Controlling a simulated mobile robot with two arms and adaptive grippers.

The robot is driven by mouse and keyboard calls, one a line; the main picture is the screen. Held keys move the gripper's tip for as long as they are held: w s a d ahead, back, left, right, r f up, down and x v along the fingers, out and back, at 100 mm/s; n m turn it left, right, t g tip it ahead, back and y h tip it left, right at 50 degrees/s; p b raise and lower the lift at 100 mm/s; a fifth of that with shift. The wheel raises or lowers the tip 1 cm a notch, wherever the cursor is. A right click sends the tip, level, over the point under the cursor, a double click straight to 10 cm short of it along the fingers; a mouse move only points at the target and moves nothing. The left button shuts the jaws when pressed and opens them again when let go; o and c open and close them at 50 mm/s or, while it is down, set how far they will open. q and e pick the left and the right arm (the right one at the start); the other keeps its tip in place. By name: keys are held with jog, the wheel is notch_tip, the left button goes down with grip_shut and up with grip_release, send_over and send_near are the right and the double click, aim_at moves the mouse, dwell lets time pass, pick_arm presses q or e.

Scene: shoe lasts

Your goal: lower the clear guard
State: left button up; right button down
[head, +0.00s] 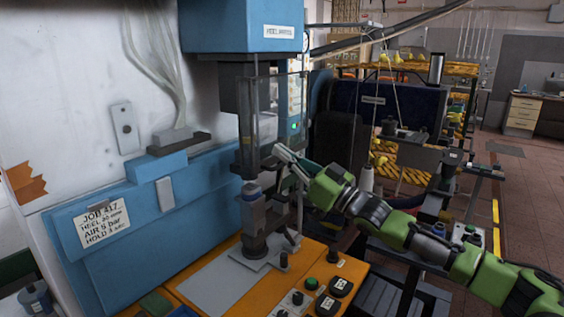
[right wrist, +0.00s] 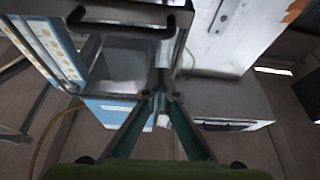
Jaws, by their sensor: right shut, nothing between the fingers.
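The clear guard (head: 268,125) is a see-through panel with dark edges, hanging in front of the blue press column in the head view. Its lower edge is above the press base, leaving the heel block (head: 253,210) exposed below. My right gripper (head: 279,152) is shut and empty, its tips by the guard's lower right part; I cannot tell whether they touch it. In the right wrist view the gripper fingers (right wrist: 161,92) meet near a framed edge, and a dark bar is above them. My left gripper is not in view.
The blue press head (head: 240,25) is above the guard. An orange control panel (head: 345,270) with several buttons is below the gripper. A job card (head: 103,217) is on the blue housing. A rack with yellow lasts (head: 400,165) stands behind my right arm.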

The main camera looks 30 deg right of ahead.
jog(key=f, duration=0.1)
jog(key=f+p, duration=0.1)
jog(key=f, duration=0.1)
jog(key=shift+w+a, duration=0.1)
jog(key=shift+w, duration=0.25)
jog(key=shift+f, duration=0.45)
